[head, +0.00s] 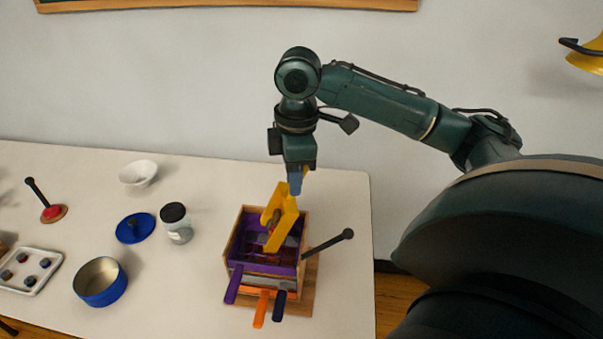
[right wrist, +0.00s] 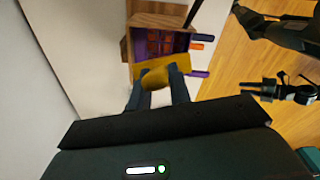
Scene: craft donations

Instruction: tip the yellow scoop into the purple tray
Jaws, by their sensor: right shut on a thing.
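The yellow scoop (head: 286,222) is steeply tilted, almost on edge, above the purple tray. My right gripper (head: 295,184) is shut on it from above. In the right wrist view, the scoop (right wrist: 175,72) lies across the fingertips (right wrist: 160,82) and hides part of the tray. The purple tray (head: 240,232) sits in a wooden box, and its purple handle points to the front. Dark reddish squares show inside the tray; I cannot tell what they are. Whether anything is in the scoop, or whether it touches the tray, is unclear.
The wooden box (head: 303,266) also has orange (head: 260,308) and blue (head: 279,304) handles in front, and a black rod (head: 328,244) at its right. A lidded jar (head: 177,226), blue lid (head: 135,228), blue pot (head: 100,290) and white bowl (head: 138,174) stand left.

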